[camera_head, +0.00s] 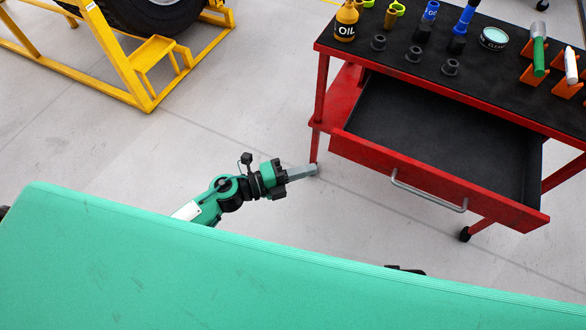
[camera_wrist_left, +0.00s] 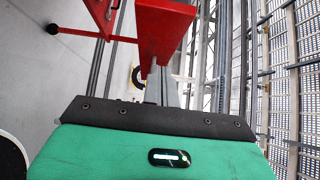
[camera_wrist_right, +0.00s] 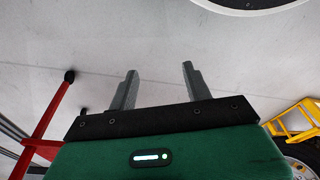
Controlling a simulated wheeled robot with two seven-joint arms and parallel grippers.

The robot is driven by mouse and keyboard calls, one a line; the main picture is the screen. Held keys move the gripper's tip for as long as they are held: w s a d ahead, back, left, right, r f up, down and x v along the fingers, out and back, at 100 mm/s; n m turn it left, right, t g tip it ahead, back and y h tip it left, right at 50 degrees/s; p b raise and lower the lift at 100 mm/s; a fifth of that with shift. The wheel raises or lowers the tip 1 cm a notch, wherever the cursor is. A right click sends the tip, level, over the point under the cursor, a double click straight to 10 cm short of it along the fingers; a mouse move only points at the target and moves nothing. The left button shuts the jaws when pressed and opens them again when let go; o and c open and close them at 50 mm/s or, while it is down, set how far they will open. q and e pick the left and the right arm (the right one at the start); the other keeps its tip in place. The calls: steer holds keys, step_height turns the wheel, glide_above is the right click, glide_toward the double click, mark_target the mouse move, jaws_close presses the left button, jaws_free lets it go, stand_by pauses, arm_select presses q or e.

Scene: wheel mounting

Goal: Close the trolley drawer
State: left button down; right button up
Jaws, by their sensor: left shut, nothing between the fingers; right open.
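The red trolley (camera_head: 318,100) stands at the right in the head view. Its drawer (camera_head: 440,185) is pulled out, with an empty black inside and a grey bar handle (camera_head: 428,198) on its front. My left gripper (camera_head: 314,170) is shut and empty, just left of and in front of the drawer front's left end. In the left wrist view its fingers (camera_wrist_left: 161,88) point at a red trolley part; I cannot tell if they touch it. My right gripper (camera_wrist_right: 158,88) is open and empty over the floor in the right wrist view. The handle is not clear in the wrist views.
The trolley top holds an oil bottle (camera_head: 346,22), a tin (camera_head: 493,39), a green-handled brush (camera_head: 538,55) and several small parts. A yellow frame (camera_head: 150,60) with a wheel stands at the upper left. Open floor lies between the frame and trolley.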

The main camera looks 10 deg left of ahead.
mark_target(346, 148)
arm_select(q)
steer(key=w+d, duration=0.5)
steer(key=shift+w, duration=0.25)
steer(key=shift+w+d, duration=0.15)
steer(key=shift+w, duration=0.4)
arm_select(e)
steer(key=shift+s+f, duration=0.15)
steer(key=shift+f, duration=0.85)
